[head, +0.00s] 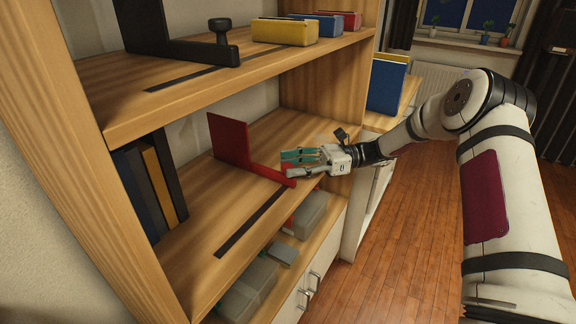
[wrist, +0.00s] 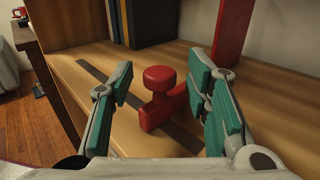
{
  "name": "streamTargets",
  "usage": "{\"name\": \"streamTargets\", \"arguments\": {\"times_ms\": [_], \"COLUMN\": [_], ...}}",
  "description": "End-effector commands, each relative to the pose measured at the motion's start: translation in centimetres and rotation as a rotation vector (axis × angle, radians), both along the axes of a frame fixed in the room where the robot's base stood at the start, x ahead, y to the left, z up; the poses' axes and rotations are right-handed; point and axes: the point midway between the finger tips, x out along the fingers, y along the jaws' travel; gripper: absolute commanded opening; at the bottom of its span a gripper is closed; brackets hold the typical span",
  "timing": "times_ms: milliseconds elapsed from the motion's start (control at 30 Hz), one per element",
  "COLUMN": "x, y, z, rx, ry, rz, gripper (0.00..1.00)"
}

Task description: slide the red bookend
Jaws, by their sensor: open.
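The red bookend (head: 231,140) stands on the middle shelf, with an upright plate at the back and a low foot running to the front. In the wrist view its round red knob (wrist: 160,78) rises from the foot between my two green-padded fingers, and part of the upright (wrist: 232,32) shows behind the right finger. My gripper (head: 286,162) is open over the foot's front end, and also shows in the wrist view (wrist: 163,80). Gaps show on both sides of the knob.
A dark strip (head: 245,227) runs along the shelf to the left of the foot. Several books (head: 152,185) stand at the shelf's left end. The shelf above holds a black bookend (head: 145,30) and small boxes (head: 285,31). Grey bins (head: 250,285) sit below.

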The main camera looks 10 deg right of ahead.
Motion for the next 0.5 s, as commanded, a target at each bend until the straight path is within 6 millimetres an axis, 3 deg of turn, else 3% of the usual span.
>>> {"name": "streamTargets", "arguments": {"times_ms": [300, 500], "x": [0.8, 1.2], "y": [-6.5, -9.2], "z": [-0.1, -0.1], "rx": [0.0, -0.001], "ry": [0.0, 0.0], "rz": [-0.003, -0.002], "gripper": [0.44, 0.44]}}
